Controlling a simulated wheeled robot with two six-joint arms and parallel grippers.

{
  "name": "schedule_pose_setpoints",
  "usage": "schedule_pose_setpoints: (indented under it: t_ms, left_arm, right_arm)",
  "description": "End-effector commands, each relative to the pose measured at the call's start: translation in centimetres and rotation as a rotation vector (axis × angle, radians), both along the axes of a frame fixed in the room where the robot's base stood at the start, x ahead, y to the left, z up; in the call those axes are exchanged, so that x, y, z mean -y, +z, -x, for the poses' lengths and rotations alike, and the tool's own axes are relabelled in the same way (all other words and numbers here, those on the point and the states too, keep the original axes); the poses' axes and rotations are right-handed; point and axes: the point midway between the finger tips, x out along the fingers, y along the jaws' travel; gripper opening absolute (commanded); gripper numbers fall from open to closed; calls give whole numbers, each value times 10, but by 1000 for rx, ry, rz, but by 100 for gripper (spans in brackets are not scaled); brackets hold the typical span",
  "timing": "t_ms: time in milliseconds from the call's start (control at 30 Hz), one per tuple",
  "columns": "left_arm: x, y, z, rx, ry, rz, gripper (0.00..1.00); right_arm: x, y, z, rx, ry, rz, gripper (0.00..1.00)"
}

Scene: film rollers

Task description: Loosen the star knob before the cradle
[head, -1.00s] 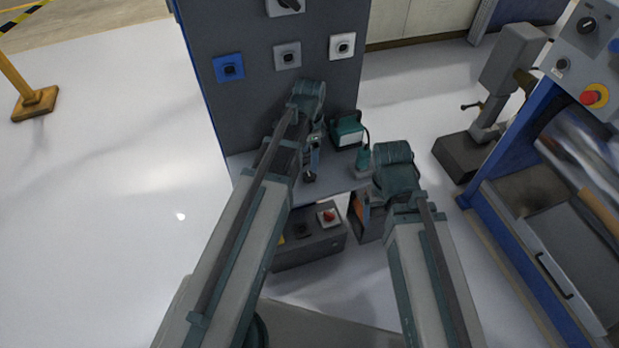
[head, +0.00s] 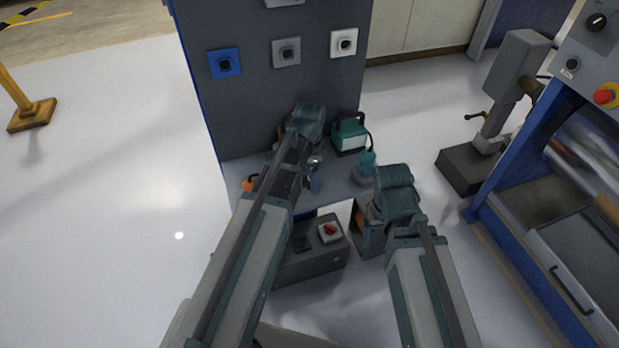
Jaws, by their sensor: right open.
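My left arm reaches up to the shelf of the dark grey panel stand, and its gripper (head: 314,182) is over the shelf (head: 343,184). Its fingers are small and partly covered by my wrist, so their opening is unclear. A small round metallic part (head: 316,160) shows beside the left wrist. I cannot make out the star knob or the cradle for certain; my left arm covers much of that area. My right arm ends in a teal wrist (head: 396,190) at the shelf's right front. The right jaws are mostly hidden beneath it, apart from the left gripper.
A teal boxy device (head: 350,136) and a small teal bottle-like item (head: 367,162) stand on the shelf. An orange item (head: 249,184) shows left of my left arm. A grey box with a red knob (head: 330,229) stands in front. A blue-framed machine (head: 530,170) is at right.

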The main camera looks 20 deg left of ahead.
Motion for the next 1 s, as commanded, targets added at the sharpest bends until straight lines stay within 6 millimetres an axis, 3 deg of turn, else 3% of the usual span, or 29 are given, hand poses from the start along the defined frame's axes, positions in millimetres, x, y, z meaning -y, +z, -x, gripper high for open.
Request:
schedule_pose_setpoints:
  t_ms: [67, 433, 767, 1000]
  left_arm:
    - [0, 0, 0, 0, 0, 0, 66]
    - [0, 0, 0, 0, 0, 0, 0]
    - [0, 0, 0, 0, 63, 0, 0]
    - [0, 0, 0, 0, 239, 0, 0]
  right_arm:
    - [0, 0, 0, 0, 0, 0, 85]
    - [0, 0, 0, 0, 0, 0, 85]
    - [0, 0, 0, 0, 0, 0, 85]
    - [0, 0, 0, 0, 0, 0, 85]
